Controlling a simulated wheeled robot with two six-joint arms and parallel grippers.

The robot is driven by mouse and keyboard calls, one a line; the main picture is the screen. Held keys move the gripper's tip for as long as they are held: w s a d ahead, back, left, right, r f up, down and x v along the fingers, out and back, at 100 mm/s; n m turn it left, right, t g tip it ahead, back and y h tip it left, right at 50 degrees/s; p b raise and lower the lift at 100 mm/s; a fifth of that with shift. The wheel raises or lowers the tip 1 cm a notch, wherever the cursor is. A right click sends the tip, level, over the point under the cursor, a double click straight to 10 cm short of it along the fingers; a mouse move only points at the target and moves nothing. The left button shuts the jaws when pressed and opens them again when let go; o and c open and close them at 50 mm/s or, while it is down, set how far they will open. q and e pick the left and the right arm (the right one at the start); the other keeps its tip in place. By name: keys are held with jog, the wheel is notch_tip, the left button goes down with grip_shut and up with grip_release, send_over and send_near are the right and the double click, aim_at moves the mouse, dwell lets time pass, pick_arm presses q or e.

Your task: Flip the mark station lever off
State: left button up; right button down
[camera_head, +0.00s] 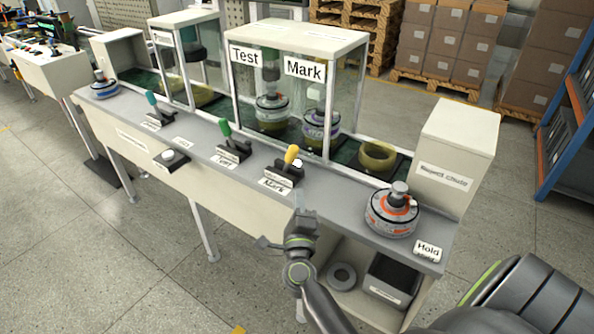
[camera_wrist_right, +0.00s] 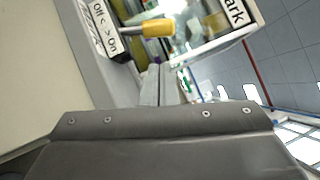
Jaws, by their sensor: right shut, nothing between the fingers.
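The mark station lever (camera_head: 291,155) has a yellow handle and rises from a dark base behind the "Mark" label (camera_head: 274,184) on the grey counter. Its handle leans up and to the right in the head view. In the right wrist view the yellow handle (camera_wrist_right: 156,28) lies beyond my fingertips, beside an "Off / On" plate (camera_wrist_right: 104,28). I cannot tell which of the two positions it is in. My right gripper (camera_head: 304,198) is shut and empty, in front of the lever and apart from it. The shut fingers also show in the right wrist view (camera_wrist_right: 158,76). My left gripper is out of view.
A green lever (camera_head: 226,130) and a teal lever (camera_head: 152,101) stand to the left. The glass-walled Test and Mark stations (camera_head: 300,45) rise behind. A hub motor (camera_head: 392,212) sits at the right by the "Hold" label (camera_head: 428,250). Open floor lies in front of the counter.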

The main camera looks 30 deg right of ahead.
aim_at(289, 162)
jog(key=shift+w, duration=0.1)
jog(key=p+x, duration=0.1)
jog(key=x, duration=0.9)
jog(key=shift+r, duration=0.1)
